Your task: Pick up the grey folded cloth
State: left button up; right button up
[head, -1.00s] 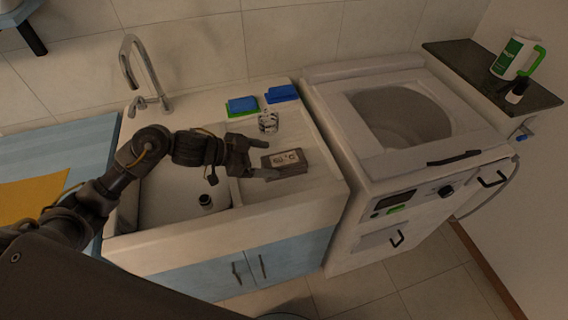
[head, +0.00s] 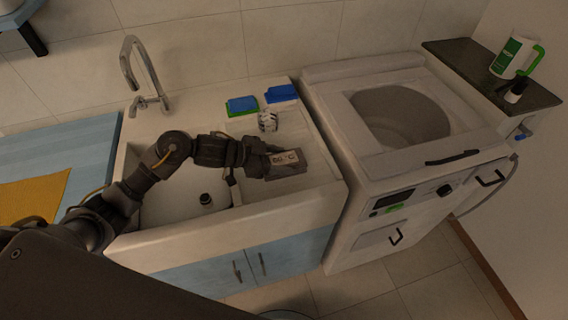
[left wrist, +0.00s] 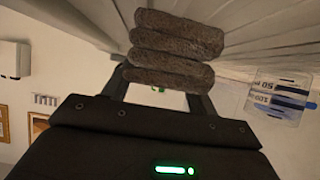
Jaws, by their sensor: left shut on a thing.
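The grey folded cloth (head: 290,171), with a pale printed label on top, is at the ribbed drainboard to the right of the sink basin. My left gripper (head: 268,166) reaches it from the left and is shut on its left end. In the left wrist view the cloth (left wrist: 175,62) shows as several stacked dark grey folds between the fingers of my left gripper (left wrist: 160,82). Whether the cloth touches the drainboard is hard to tell. My right gripper is not in view.
A small patterned glass (head: 267,121) stands behind the cloth. Blue and green sponges (head: 243,104) and a blue one (head: 281,94) lie at the sink's back edge. The tap (head: 143,75) rises at the back left. A white washing machine (head: 400,160) stands to the right.

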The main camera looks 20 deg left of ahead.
aim_at(279, 161)
pick_arm(q)
jog(key=shift+r, duration=0.1)
jog(key=shift+r, duration=0.55)
jog(key=r, duration=0.2)
jog(key=shift+s+d+r, duration=0.15)
jog(key=shift+s+r, duration=0.05)
jog(key=shift+r, duration=0.15)
jog(key=s+d+r+p, duration=0.3)
jog(key=s+d+r, duration=0.2)
jog(key=s+r, duration=0.4)
jog(key=s, duration=0.3)
jog(key=shift+s+d, duration=0.15)
jog(key=shift+d, duration=0.25)
